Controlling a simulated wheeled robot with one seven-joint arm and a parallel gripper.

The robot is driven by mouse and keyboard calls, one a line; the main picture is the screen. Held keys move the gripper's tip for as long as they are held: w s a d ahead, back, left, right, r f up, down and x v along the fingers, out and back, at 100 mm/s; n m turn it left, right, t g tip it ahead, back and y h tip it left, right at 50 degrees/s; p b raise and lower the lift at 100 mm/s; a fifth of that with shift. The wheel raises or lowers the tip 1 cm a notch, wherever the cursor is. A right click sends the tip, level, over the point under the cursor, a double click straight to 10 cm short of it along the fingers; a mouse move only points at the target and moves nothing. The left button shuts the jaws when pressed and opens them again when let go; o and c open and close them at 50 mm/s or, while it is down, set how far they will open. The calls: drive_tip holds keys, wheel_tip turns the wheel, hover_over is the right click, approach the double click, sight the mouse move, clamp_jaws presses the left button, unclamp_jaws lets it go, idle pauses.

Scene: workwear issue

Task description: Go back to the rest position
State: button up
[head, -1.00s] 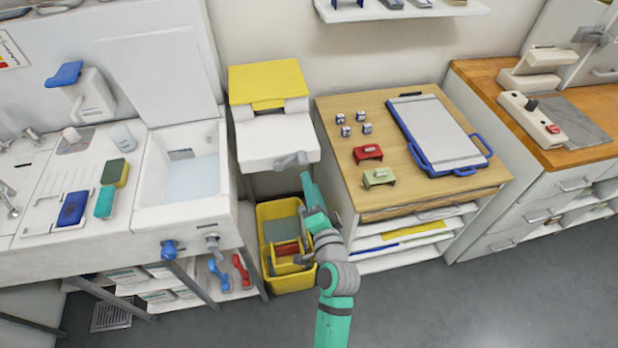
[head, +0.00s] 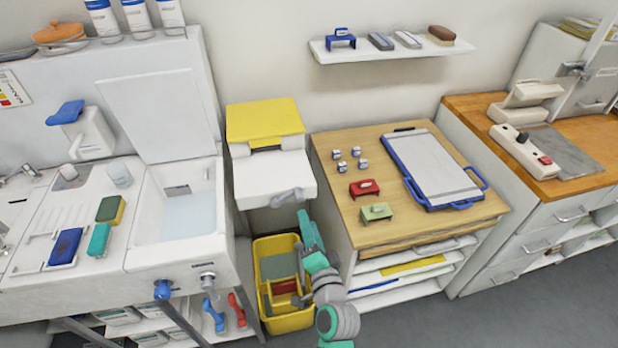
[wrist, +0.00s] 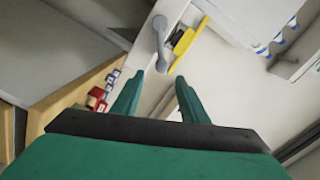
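My gripper shows in the wrist view (wrist: 158,95), with its two green fingers spread apart and nothing between them. In the head view my green and grey arm reaches up from the bottom edge, in front of the gap between the white cabinet with the yellow lid (head: 265,122) and the wooden-topped table (head: 345,215). The gripper's fingertips are hard to make out in the head view. A grey handle (wrist: 161,40) on the white cabinet lies beyond the fingers in the wrist view.
A yellow bin (head: 290,322) stands on the floor beside my arm. Red (head: 364,188) and green (head: 377,212) stamp-like blocks and a blue-framed board (head: 435,170) lie on the table. A sink unit (head: 190,215) is at left, a wall shelf (head: 390,50) above. Grey floor (head: 480,320) is clear at lower right.

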drive_tip(key=s+d+f+n+g+h, duration=0.1)
drive_tip(key=s+f+n+h, duration=0.1)
drive_tip(key=s+f, duration=0.5)
drive_tip(key=s+d+f+n+h, duration=0.1)
drive_tip(key=s+f+h, duration=0.15)
drive_tip(key=s, duration=0.95)
drive_tip(key=s+a+r+n, duration=0.1)
drive_tip(key=s+n, duration=0.2)
drive_tip(key=s, duration=0.7)
drive_tip(key=s+a+r+n, duration=0.1)
drive_tip(key=s+n, duration=0.3)
drive_tip(key=s, duration=0.6)
drive_tip(key=shift+r+g, duration=0.4)
